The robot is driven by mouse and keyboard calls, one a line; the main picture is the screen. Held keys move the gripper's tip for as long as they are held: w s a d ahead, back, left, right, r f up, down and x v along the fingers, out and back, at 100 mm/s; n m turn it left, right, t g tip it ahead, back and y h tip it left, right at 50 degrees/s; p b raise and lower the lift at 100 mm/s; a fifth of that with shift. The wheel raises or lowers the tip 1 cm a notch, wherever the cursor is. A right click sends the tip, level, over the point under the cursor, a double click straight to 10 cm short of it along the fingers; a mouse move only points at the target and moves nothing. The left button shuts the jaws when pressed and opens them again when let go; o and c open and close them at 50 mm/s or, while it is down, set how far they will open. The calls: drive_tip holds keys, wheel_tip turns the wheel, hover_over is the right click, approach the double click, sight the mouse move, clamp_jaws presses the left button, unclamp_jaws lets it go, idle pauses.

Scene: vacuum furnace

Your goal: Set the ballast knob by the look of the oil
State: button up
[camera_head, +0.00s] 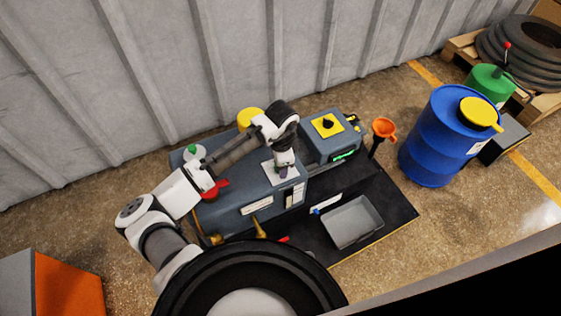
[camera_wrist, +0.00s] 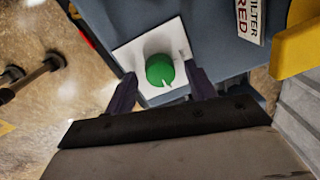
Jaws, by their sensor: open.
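The green ballast knob (camera_wrist: 160,69) sits on a square white plate (camera_wrist: 128,54) on the blue-grey pump body. A pale pointer mark shows on its lower edge in the wrist view. My gripper (camera_wrist: 160,88) is open, with a dark finger on either side of the knob; I cannot tell whether they touch it. In the head view my gripper (camera_head: 285,168) is over the white plate (camera_head: 269,176) and hides the knob. A pale strip panel (camera_head: 298,194) is on the pump's end; whether it shows the oil is too small to tell.
A box with a yellow-plated black knob (camera_head: 327,125) stands right of my gripper. A grey tray (camera_head: 352,221), orange funnel (camera_head: 384,128) and blue drum (camera_head: 436,140) lie farther right. A yellow part (camera_wrist: 297,50) is close by on the right in the wrist view. The ribbed wall runs behind.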

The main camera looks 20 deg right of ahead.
wheel_tip(320, 180, up, 14)
drive_tip(key=p, duration=0.1)
drive_tip(key=shift+s+f+p, duration=0.25)
drive_tip(key=shift+s+p, duration=0.05)
drive_tip(key=shift+s, duration=0.1)
